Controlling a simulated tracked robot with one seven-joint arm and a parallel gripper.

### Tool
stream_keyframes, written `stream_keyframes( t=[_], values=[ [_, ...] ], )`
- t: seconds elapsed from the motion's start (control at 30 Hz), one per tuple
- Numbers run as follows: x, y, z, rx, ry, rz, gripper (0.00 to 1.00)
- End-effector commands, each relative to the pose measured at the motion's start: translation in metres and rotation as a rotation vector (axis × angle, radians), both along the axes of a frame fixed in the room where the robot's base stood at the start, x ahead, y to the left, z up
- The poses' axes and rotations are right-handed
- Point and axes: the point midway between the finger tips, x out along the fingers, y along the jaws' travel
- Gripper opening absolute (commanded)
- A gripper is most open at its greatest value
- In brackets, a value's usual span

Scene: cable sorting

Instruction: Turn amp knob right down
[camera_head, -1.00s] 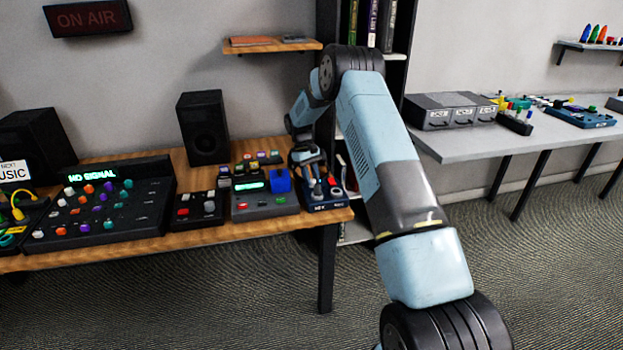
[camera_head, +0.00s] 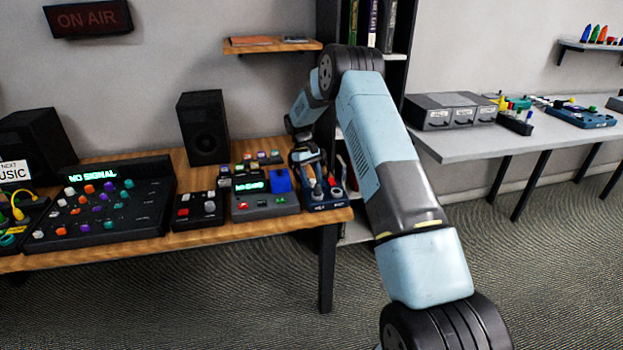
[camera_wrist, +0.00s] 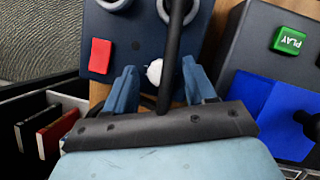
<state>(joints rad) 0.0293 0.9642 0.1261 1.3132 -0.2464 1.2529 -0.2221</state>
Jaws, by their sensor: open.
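A dark blue box (camera_head: 322,204) sits at the right end of the wooden desk; I cannot read its label to tell if it is the amp. In the wrist view the box (camera_wrist: 137,45) has a red button (camera_wrist: 100,56), grey round fittings at the top edge and a small white knob (camera_wrist: 155,72). My gripper (camera_wrist: 161,85) is open, with its blue fingers on either side of the white knob. A black rod or cable crosses in front, partly hiding the knob. Whether the fingers touch it, I cannot tell. In the head view my gripper (camera_head: 313,180) is over the box.
A grey unit with a green display (camera_head: 264,207) stands close on the left; its blue panel (camera_wrist: 268,105) and green PLAY button (camera_wrist: 289,41) show beside my right finger. A mixer (camera_head: 105,205) and speaker (camera_head: 203,128) are further left. A bookshelf (camera_head: 398,85) stands behind.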

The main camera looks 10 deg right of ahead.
Motion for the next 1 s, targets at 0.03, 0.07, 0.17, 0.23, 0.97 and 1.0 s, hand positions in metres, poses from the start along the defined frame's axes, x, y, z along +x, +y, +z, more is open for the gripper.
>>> stream_keyframes(
  t=[0.03,0.07,0.17,0.23,0.97,1.0],
  values=[
    [0.0,0.0,0.001,0.0,0.0,0.0,0.55],
    [0.001,0.001,0.002,0.0,0.0,0.0,0.55],
    [0.004,0.002,0.009,0.0,-0.001,0.0,0.55],
    [0.008,0.004,0.018,0.0,-0.003,0.0,0.55],
    [0.048,0.021,0.122,0.0,0.0,0.0,0.55],
    [0.049,0.021,0.124,0.0,0.0,0.0,0.55]
  ],
)
